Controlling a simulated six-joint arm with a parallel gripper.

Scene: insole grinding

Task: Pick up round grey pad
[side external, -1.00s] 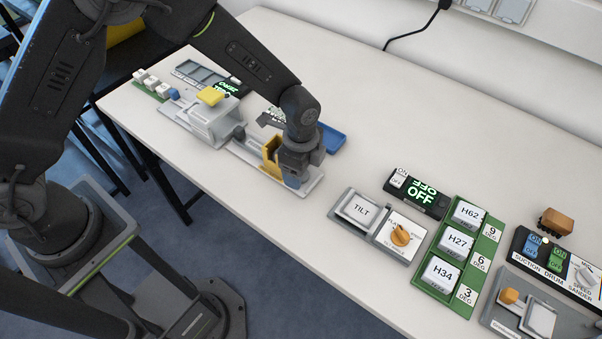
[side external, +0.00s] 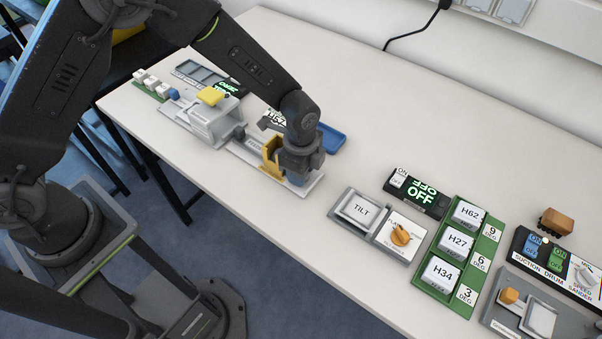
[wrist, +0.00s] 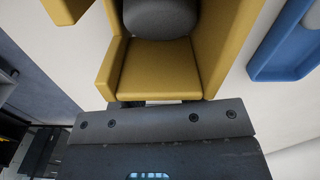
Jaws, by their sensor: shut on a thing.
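The yellow holder (side external: 270,157) stands on a grey base (side external: 246,150), close by the left side of my gripper (side external: 298,172). In the wrist view a round grey pad (wrist: 160,16) shows between the walls of the yellow holder (wrist: 158,68), cut off by the top edge. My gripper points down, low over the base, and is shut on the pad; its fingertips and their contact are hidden. A dark bolted plate fills the lower wrist view.
A blue tray (side external: 330,138) lies just behind my gripper, and right in the wrist view (wrist: 285,45). A grey box with a yellow top (side external: 210,97) stands to the left. A TILT unit (side external: 378,252) and a green rack (side external: 455,300) stand to the right, with bare table between.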

